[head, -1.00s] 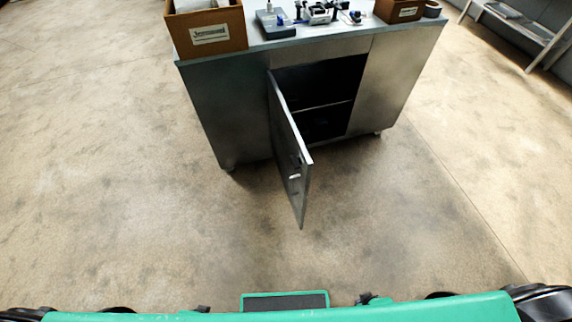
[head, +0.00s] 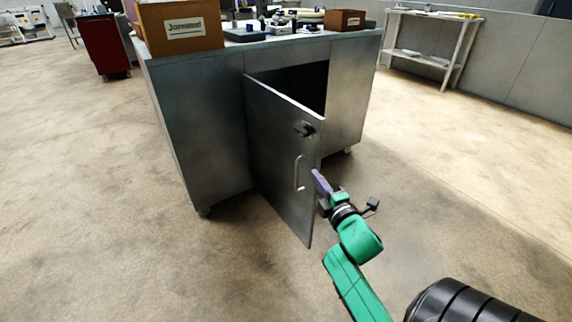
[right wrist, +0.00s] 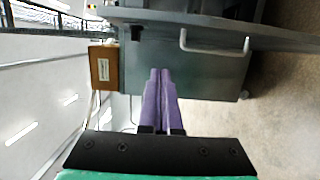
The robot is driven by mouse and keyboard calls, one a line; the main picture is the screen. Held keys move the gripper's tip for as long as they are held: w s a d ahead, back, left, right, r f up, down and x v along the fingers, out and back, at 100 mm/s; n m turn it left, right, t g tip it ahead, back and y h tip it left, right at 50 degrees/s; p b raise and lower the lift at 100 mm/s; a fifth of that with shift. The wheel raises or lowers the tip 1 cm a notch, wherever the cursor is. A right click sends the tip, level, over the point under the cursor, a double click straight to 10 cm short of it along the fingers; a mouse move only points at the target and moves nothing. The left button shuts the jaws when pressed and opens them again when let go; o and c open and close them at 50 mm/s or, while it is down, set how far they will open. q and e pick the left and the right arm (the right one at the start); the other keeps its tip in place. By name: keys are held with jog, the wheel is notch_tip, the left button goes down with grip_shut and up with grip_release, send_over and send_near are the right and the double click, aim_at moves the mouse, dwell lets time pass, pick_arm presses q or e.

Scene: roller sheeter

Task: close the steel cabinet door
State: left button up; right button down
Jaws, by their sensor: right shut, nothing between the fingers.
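The steel cabinet (head: 195,130) stands ahead with its door (head: 275,150) swung open toward me, its dark inside showing above and behind the panel. The door has a bar handle (head: 298,172) and a small black latch (head: 304,129) near its free edge. My right gripper (head: 316,173) is shut and empty beside that free edge, to the right of the handle; I cannot tell if it touches. In the right wrist view its purple fingers (right wrist: 160,72) are together, with the handle (right wrist: 214,46) up and to the right, outside them. My left gripper is not in view.
A red cart (head: 102,48) stands far left and a shelf table (head: 430,50) far right. The floor around the cabinet is clear.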

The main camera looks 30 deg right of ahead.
aim_at(314, 154)
jog(key=w+d, duration=0.1)
jog(key=w, duration=0.2)
jog(key=w+d+b, duration=0.1)
jog(key=w+d, duration=0.1)
jog(key=w, duration=0.1)
jog(key=w+d, duration=0.2)
jog(key=w, duration=0.1)
jog(key=shift+w+d+b, duration=0.1)
jog(key=shift+d+b, duration=0.15)
jog(key=shift+b, duration=0.05)
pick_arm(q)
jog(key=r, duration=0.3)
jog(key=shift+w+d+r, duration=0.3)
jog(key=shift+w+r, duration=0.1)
pick_arm(e)
jog(key=shift+d, duration=0.35)
